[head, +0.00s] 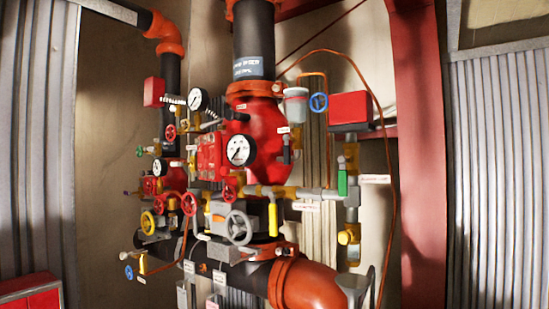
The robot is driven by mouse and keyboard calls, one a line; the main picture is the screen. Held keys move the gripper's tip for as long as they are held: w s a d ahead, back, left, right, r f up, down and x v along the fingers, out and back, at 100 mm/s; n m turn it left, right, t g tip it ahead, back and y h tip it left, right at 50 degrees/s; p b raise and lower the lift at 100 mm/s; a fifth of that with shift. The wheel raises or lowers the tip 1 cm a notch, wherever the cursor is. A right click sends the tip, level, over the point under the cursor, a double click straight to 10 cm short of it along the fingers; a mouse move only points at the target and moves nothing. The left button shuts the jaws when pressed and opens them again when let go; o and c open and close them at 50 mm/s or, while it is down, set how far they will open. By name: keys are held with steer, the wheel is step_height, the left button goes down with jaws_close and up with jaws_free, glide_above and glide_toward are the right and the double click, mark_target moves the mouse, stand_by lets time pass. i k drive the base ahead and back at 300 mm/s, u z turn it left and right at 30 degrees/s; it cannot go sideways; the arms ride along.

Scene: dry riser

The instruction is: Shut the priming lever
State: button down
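The dry riser valve assembly (262,135) stands in the middle of the head view. Several levers show on it, and the tags are too small to read, so I cannot tell for sure which is the priming lever. A small dark grey lever (286,150) hangs below a grey cup (296,105). A yellow lever (272,218) points down from the horizontal pipe. A green lever (342,183) stands upright along a vertical pipe at the right. My gripper is not in view, and nothing shows it touching the assembly.
Several handwheels, such as the grey one (238,227) and the blue one (319,102), crowd the pipework. Gauges (241,150) and a red box (349,108) stick out. A thin copper tube (388,150) arcs down at the right. A red steel column (418,150) stands beyond.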

mark_target(287, 160)
steer(key=k, duration=0.2)
steer(key=z, duration=0.15)
steer(key=i, duration=1.4)
steer(key=u, duration=0.35)
